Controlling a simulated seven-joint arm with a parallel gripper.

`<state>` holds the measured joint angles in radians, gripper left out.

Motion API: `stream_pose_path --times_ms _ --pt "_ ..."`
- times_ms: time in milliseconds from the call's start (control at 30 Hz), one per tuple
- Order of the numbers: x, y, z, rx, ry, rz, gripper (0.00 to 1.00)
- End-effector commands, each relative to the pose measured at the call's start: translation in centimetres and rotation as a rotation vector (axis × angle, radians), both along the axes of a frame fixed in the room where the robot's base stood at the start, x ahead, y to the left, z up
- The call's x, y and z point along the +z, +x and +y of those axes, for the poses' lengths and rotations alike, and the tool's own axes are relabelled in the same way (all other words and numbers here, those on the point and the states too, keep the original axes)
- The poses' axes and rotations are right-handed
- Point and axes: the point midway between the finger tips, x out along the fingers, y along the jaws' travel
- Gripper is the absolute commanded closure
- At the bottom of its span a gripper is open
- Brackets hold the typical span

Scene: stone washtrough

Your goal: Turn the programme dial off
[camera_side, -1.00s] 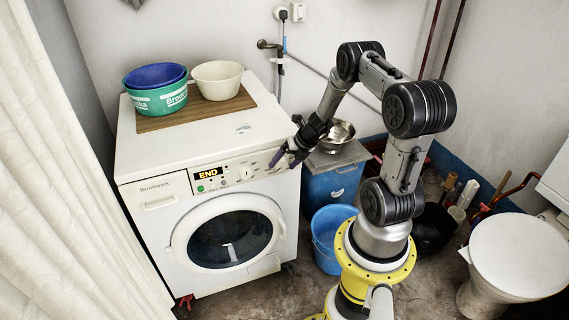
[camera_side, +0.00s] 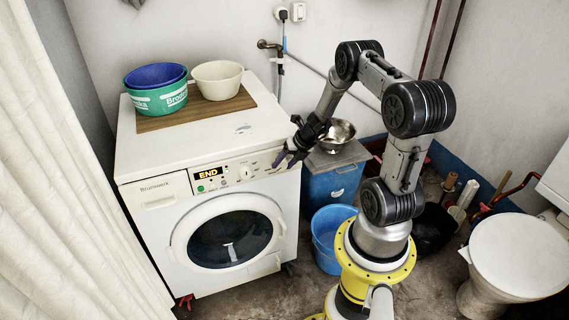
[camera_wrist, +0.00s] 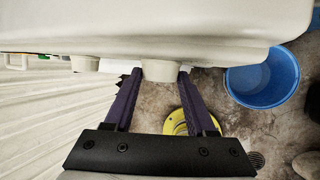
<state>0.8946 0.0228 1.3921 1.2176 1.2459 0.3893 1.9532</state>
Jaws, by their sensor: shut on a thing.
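The white washing machine (camera_side: 150,230) stands at the left with a lit display (camera_side: 208,173) reading "END". Its front panel carries two pale round dials. The left dial (camera_side: 246,172) is free and also shows in the wrist view (camera_wrist: 85,64). My gripper (camera_side: 284,158) is at the right end of the panel, on the right dial (camera_wrist: 160,71). In the wrist view my gripper's two purple fingers (camera_wrist: 160,75) stand on either side of that dial, shut on it. In the side view my gripper hides this dial, so its pointer and setting cannot be read.
A green and blue basin stack (camera_side: 157,92) and a cream bowl (camera_side: 218,80) stand on the machine. A blue bin (camera_side: 333,185) with a metal bowl (camera_side: 338,132) on its lid and a blue bucket (camera_side: 328,238) stand right of it. A curtain (camera_side: 60,180) hangs at the left.

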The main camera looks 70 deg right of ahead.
Motion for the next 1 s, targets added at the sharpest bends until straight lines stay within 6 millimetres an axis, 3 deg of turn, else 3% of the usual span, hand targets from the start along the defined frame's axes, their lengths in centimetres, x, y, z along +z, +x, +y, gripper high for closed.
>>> stream_pose_path --times_ms 1000 --pt "-0.1 1.1 1.2 0.008 -0.53 0.532 1.0"
